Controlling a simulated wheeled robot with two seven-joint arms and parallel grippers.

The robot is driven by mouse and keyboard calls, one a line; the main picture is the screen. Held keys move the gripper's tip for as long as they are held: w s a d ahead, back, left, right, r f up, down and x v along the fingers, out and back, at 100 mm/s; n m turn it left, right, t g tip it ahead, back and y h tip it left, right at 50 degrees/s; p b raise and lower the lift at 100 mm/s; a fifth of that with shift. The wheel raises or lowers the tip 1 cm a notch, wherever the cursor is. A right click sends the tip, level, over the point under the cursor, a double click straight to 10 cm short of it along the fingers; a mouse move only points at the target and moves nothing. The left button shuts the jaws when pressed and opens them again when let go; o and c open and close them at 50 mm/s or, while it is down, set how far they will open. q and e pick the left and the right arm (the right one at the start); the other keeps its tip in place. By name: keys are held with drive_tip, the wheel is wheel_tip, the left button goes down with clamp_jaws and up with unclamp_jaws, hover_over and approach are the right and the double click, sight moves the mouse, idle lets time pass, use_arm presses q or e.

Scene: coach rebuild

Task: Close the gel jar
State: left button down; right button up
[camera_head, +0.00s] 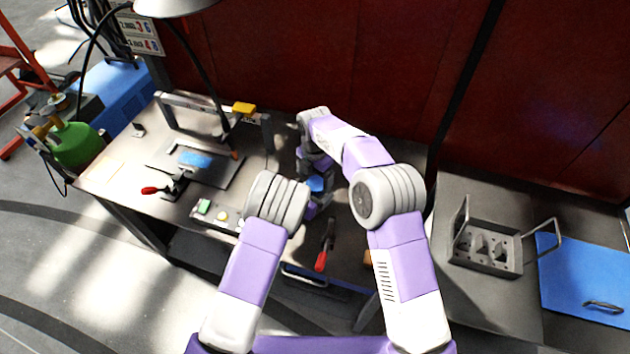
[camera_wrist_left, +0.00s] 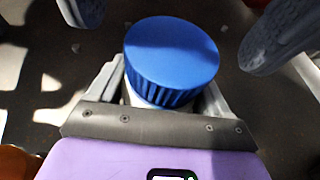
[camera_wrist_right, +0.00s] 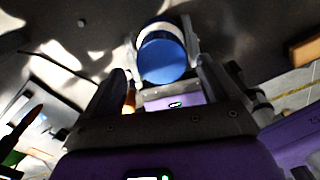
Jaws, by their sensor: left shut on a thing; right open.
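The gel jar has a ridged blue lid (camera_wrist_left: 170,52) and a white body (camera_wrist_left: 135,98). In the left wrist view my left gripper (camera_wrist_left: 167,82) is shut around the jar body, below the lid. In the right wrist view the lid (camera_wrist_right: 165,60) sits on the white jar body (camera_wrist_right: 160,30); I cannot tell how tightly. My right gripper (camera_wrist_right: 160,70) is open, with its fingers apart to either side of the lid. In the head view the lid (camera_head: 316,184) shows small between my right gripper (camera_head: 316,173) and my left gripper (camera_head: 312,207).
The workbench (camera_head: 110,175) holds a red-handled tool (camera_head: 325,245), a red-handled clamp (camera_head: 165,188) and a flat plate with a blue patch (camera_head: 195,160). A lamp (camera_head: 172,6) hangs over it. A metal holder (camera_head: 485,247) stands on the right bench. A dark red wall closes the back.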

use_arm(q)
drive_tip(key=shift+r, duration=0.1)
use_arm(e)
drive_tip(key=shift+r, duration=0.75)
drive_tip(key=shift+o, duration=1)
drive_tip(key=shift+r, duration=0.1)
wheel_tip(320, 180, up, 12)
use_arm(q)
unclamp_jaws()
